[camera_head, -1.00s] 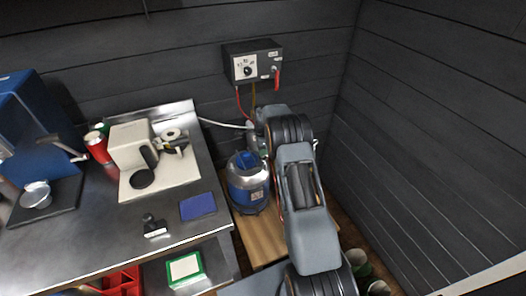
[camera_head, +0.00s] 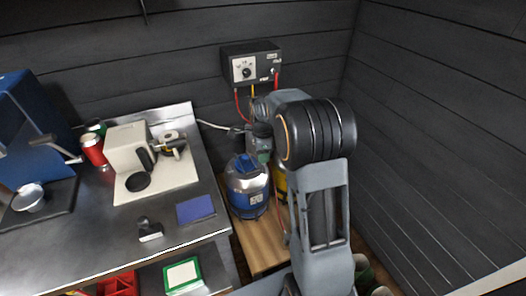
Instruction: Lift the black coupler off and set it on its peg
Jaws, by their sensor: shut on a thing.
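My arm reaches up from the lower right and bends back left to the wall. My gripper (camera_head: 262,152) is small and partly covered by my wrist, above and behind the blue-topped keg (camera_head: 247,188). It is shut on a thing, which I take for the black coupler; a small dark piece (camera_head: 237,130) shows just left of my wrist. I cannot make out the jaws or the coupler's shape. The grey wall box (camera_head: 252,66) has a dial and red and yellow lines hanging from it. I cannot make out the coupler's peg.
A yellow vessel (camera_head: 281,186) is mostly hidden behind my arm. The kegs stand on a wooden board (camera_head: 263,238). A steel bench (camera_head: 85,235) on the left holds a cream machine (camera_head: 128,148) and a blue pad (camera_head: 196,209). A dark plank wall is close on the right.

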